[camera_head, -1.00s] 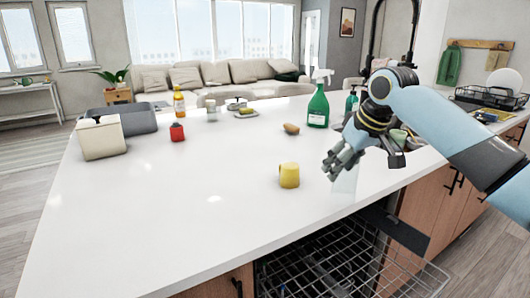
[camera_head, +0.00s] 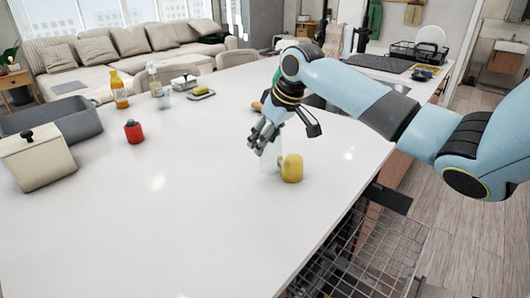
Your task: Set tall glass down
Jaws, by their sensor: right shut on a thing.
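The tall glass (camera_head: 268,164) is clear and hard to make out against the white countertop (camera_head: 190,225). It appears upright, just left of a yellow rounded object (camera_head: 292,168). My right gripper (camera_head: 262,141) comes down from above and is shut on the glass's upper part. The glass's lower end is faint, so I cannot tell whether it touches the countertop. My left gripper is not in view.
An open dishwasher rack (camera_head: 365,250) lies below the counter's right edge. A red object (camera_head: 133,131), a white box (camera_head: 38,158), a grey bin (camera_head: 60,118) and bottles (camera_head: 119,90) stand to the left. The front middle of the counter is clear.

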